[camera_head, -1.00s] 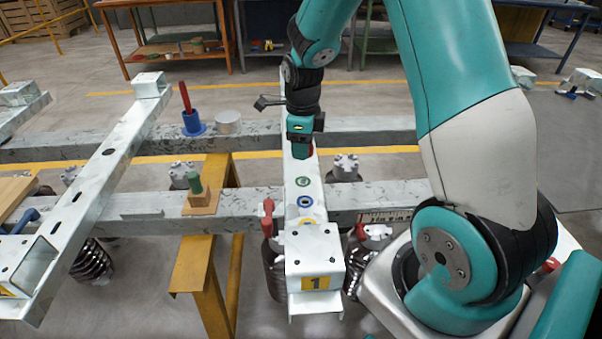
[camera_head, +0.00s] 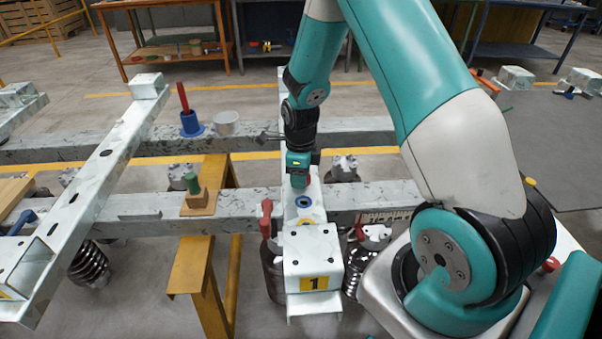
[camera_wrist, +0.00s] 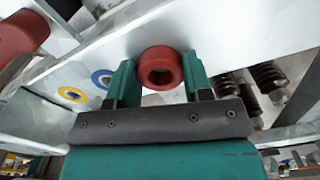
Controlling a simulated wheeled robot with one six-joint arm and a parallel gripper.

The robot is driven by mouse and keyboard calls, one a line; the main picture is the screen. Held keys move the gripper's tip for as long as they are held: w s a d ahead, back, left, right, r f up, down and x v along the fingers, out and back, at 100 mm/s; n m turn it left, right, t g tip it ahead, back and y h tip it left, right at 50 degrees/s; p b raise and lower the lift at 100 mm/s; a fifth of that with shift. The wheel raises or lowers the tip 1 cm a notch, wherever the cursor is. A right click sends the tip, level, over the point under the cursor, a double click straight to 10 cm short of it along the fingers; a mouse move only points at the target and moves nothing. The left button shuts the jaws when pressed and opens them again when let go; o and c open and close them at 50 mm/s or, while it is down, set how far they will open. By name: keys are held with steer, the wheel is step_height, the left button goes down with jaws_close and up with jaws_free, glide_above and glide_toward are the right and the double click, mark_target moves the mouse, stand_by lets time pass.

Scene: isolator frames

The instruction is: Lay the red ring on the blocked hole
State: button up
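My gripper (camera_head: 298,184) is low over the white beam marked 1 (camera_head: 313,262), just behind a blue-ringed hole (camera_head: 304,202). In the wrist view its teal fingers (camera_wrist: 160,82) are shut on the red ring (camera_wrist: 160,68), one finger on each side. The ring is hidden in the head view. The wrist view also shows the blue-ringed hole (camera_wrist: 101,78) and a yellow-ringed hole (camera_wrist: 71,94) to the left of the gripper. The green-ringed spot on the beam is now hidden behind my gripper. I cannot tell which hole is blocked.
A red-handled clamp (camera_head: 266,220) stands beside the beam's left edge; its red handle (camera_wrist: 22,34) looms in the wrist view.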

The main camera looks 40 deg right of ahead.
steer(key=o, duration=0.5)
steer(key=shift+c, duration=0.2)
step_height(320, 180, up, 12)
steer(key=s+a+r+n, duration=0.3)
steer(key=a+r+n, duration=0.2)
steer(key=a+n, duration=0.25)
steer(key=s+a+r+n+y, duration=0.2)
steer(key=s+a+r+n, duration=0.2)
steer(key=n, duration=0.9)
steer(key=s+a+r+n+y, duration=0.2)
steer(key=s+a+r+n, duration=0.2)
steer(key=s+a+n, duration=0.6)
steer(key=s+n, duration=0.4)
steer(key=s, duration=0.1)
steer(key=shift+s+a+r, duration=0.2)
steer(key=shift+a, duration=0.15)
steer(key=shift+r+n+p, duration=0.15)
steer(key=shift+n+p, duration=0.1)
steer(key=shift+p, duration=0.05)
